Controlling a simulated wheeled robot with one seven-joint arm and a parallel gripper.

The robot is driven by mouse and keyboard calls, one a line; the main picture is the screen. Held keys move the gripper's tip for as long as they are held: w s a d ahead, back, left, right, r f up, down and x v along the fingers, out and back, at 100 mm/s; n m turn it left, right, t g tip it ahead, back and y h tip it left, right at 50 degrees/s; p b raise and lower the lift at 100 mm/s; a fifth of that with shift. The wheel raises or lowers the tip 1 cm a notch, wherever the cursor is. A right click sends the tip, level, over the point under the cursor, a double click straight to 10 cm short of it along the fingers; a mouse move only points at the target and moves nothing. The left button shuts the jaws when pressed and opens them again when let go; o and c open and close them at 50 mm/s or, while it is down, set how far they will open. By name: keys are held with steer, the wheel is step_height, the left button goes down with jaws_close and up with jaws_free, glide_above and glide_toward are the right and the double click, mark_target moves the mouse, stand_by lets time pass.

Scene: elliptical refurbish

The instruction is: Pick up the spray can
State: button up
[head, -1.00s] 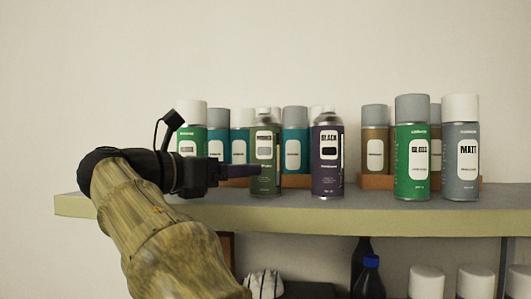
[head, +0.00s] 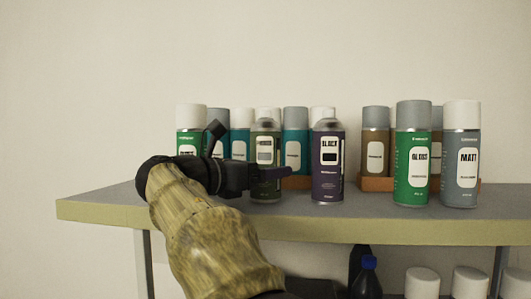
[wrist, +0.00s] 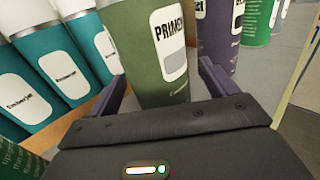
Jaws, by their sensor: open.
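Several spray cans stand upright on the shelf. The green primer can (head: 265,150) is just beyond my gripper (head: 285,180) in the head view, its lower part partly covered by it. In the wrist view the primer can (wrist: 160,55) stands between the two purple fingers of my gripper (wrist: 163,85), which are open. I cannot tell whether either finger touches it. The purple black can (head: 328,170) stands just to the right, and in the wrist view it (wrist: 217,35) is close by the right finger.
A green gloss can (head: 412,165) and a grey matt can (head: 461,165) stand further right. Teal cans (head: 295,140) and brown cans (head: 375,140) stand behind. The shelf edge (head: 400,230) runs below; bottles (head: 368,275) stand underneath.

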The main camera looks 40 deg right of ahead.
mark_target(266, 133)
steer(key=shift+d, duration=0.8)
steer(key=shift+a, duration=0.1)
steer(key=c, duration=1.2)
steer(key=shift+r, duration=5)
